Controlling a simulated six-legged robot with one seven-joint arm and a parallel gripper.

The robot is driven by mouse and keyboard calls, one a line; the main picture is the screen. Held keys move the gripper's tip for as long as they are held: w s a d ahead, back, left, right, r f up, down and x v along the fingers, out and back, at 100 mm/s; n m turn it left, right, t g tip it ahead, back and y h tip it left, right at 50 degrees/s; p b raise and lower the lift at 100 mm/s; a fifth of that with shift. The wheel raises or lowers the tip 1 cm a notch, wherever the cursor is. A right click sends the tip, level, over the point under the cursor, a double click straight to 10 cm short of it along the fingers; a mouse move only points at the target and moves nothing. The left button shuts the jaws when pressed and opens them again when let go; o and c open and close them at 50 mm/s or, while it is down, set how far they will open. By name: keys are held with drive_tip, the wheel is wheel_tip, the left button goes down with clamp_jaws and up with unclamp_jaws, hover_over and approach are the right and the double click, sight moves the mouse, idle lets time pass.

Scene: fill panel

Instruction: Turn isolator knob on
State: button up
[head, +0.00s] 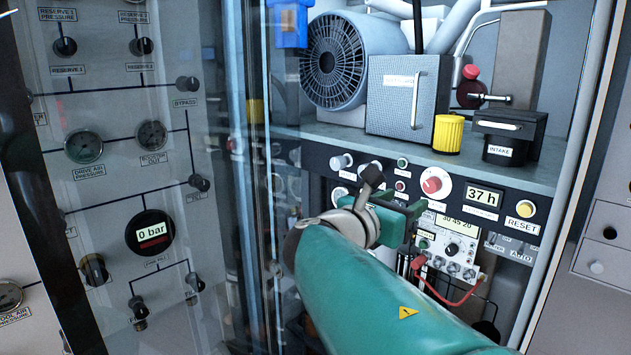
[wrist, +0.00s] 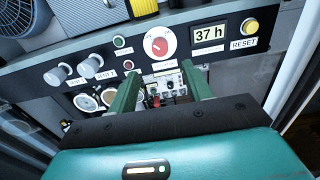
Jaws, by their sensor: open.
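A red rotary knob on a round white plate (head: 434,183) sits on the dark control panel, left of the 37 h display. It fits the isolator knob, but its label is too small to read. It also shows in the wrist view (wrist: 159,45), above the gap between the fingers, its grip bar tilted. My gripper (head: 404,214) is in front of the panel, below and left of the red knob. In the wrist view my gripper (wrist: 161,72) has its two green fingers spread, with nothing between them. The fingers appear apart from the knob.
The 37 h display (head: 484,196) and yellow RESET button (head: 525,209) are right of the knob. A meter box with a red cable (head: 448,250) is below. A shelf above holds a yellow cylinder (head: 448,134). A glass door (head: 240,200) stands at left.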

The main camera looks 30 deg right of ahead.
sight(429, 187)
drive_tip(key=x, duration=1)
drive_tip(key=shift+d+f, duration=0.1)
drive_tip(key=shift+d, duration=0.1)
drive_tip(key=shift+c, duration=0.2)
drive_tip(key=c, duration=0.9)
